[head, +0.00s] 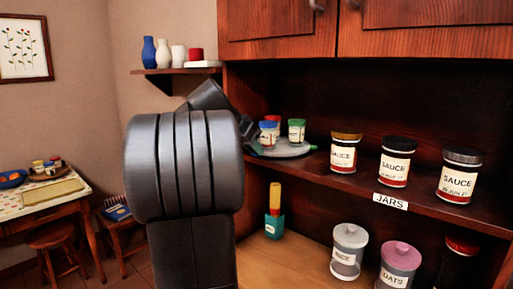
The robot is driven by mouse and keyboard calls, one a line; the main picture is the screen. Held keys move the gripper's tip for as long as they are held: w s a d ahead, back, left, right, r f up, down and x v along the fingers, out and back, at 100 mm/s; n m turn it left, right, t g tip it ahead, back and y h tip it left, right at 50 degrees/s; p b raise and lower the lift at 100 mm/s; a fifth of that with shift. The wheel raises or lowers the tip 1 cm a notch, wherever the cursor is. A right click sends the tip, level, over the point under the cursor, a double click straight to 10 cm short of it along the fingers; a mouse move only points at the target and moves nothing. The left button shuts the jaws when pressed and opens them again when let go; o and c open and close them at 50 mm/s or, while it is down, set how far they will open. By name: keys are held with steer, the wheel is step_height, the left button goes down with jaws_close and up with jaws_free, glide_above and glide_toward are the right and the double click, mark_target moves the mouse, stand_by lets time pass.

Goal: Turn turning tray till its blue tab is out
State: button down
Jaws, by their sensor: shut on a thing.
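The turning tray (289,151) is a round grey disc on the left end of the shelf. Small jars with blue, red and green lids stand on it. My gripper (249,140) shows only in part, at the tray's left edge, behind my large grey arm links. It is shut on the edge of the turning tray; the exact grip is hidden. I cannot make out the blue tab clearly. The tray's left side is partly covered by my arm.
Sauce jars (397,162) stand on the shelf right of the tray, above a JARS label (390,201). Upper cabinets (420,30) hang above. A small wall shelf (178,71) holds vases.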

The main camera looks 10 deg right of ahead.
steer(key=c, duration=1.3)
jaws_free()
steer(key=v, duration=1.3)
steer(key=shift+s+a+r+p, duration=0.15)
steer(key=shift+a+r+p, duration=0.1)
steer(key=shift+r+p, duration=0.05)
steer(key=shift+f, duration=0.1)
steer(key=x, duration=1.3)
steer(key=shift+d+f+b, duration=0.2)
steer(key=shift+d+b, duration=0.15)
